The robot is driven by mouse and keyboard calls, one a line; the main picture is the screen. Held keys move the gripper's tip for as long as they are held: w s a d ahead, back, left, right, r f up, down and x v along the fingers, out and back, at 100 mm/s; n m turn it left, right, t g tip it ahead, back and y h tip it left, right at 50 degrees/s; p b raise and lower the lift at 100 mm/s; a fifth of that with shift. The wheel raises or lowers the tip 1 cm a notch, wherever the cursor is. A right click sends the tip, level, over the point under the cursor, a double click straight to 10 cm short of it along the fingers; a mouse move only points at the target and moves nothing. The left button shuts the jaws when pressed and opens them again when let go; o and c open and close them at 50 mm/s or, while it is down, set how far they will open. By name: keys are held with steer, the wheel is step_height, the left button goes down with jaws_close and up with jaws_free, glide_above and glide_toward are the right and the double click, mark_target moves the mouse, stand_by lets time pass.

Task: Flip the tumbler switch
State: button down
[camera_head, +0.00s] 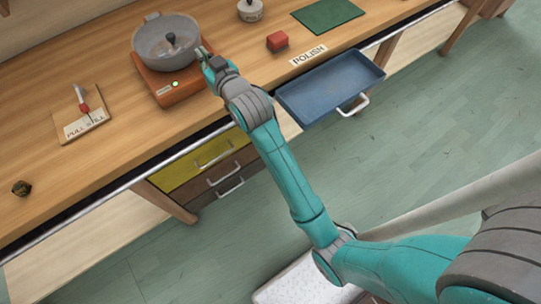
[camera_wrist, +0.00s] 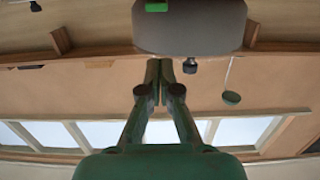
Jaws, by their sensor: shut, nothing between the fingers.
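The pot stands on an orange hot plate (camera_head: 187,84), whose front has a small pale panel (camera_head: 166,89) and a green spot. No switch lever can be made out clearly there. A red-tipped upright piece (camera_head: 83,106) stands on a wooden board (camera_head: 66,119) at the left, by a card reading "PULL STILL". In the wrist view, the shut fingertips (camera_wrist: 165,65) are below a grey rounded body (camera_wrist: 190,30) with a dark knob.
A blue drawer (camera_head: 330,86) hangs open at the right by the "POLISH" label. A red block (camera_head: 277,41), a green mat (camera_head: 328,14) and a pale lidded pot (camera_head: 250,11) are behind. A dark lump (camera_head: 21,188) lies far left. Bare worktop lies left of the hot plate.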

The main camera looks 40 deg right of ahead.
steer(key=s, duration=0.9)
steer(key=s+f, duration=0.6)
steer(key=s, duration=0.4)
steer(key=s+f+g, duration=0.1)
steer(key=s+f, duration=0.5)
steer(key=s, duration=0.4)
steer(key=shift+d, duration=0.2)
steer(key=shift+f, duration=0.1)
steer(key=s+g, duration=0.1)
steer(key=s, duration=2)
steer(key=shift+s+r, duration=0.35)
steer(key=shift+s, duration=0.05)
